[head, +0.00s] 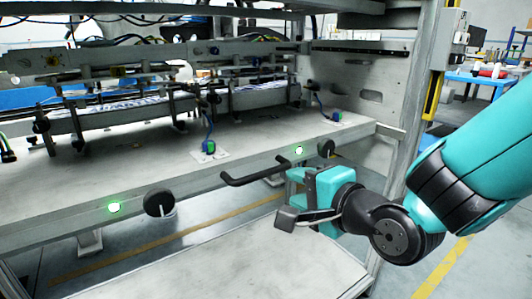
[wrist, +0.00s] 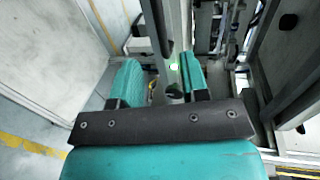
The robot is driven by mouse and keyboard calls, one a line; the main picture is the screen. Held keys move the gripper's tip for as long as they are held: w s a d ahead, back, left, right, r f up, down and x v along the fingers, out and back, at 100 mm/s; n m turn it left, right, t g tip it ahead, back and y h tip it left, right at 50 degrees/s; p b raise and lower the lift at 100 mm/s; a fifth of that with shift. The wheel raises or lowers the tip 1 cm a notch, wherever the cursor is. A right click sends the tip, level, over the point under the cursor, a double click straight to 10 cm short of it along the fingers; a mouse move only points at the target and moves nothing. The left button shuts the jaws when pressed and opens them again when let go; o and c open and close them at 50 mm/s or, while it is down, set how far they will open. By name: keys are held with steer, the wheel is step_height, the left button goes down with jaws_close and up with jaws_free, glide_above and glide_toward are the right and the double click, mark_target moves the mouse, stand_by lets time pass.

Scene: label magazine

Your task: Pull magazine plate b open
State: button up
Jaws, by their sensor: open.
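The magazine plate (head: 130,187) is a wide light-grey shelf with a rail along its front edge. I see no letter that marks it as b. A black bar handle (head: 252,168) sticks out from the right part of this rail. My teal gripper (head: 293,183) is in front of the rail, close to the handle's right end. Its two fingers are open (wrist: 163,82) in the wrist view, with a grey rail and a green light in the gap beyond them. I cannot tell whether the handle lies between the fingers.
Two green lights (head: 114,207) and two round black knobs (head: 159,203) are on the rail. Blue-green clamps (head: 209,147) stand on the plate. A grey post (head: 408,110) rises at the right. A lower pale panel (head: 240,262) lies beneath, with open floor between.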

mark_target(268, 174)
steer(key=p+x, duration=0.5)
steer(key=p, duration=0.2)
steer(key=p+x, duration=0.5)
steer(key=p, duration=0.3)
steer(key=shift+w+d+r, duration=0.1)
steer(key=shift+w+r, duration=0.05)
steer(key=shift+r, duration=0.05)
steer(key=shift+w+a+f+p, duration=0.3)
steer(key=shift+w+f+p, duration=0.15)
steer(key=shift+p, duration=0.25)
jaws_close()
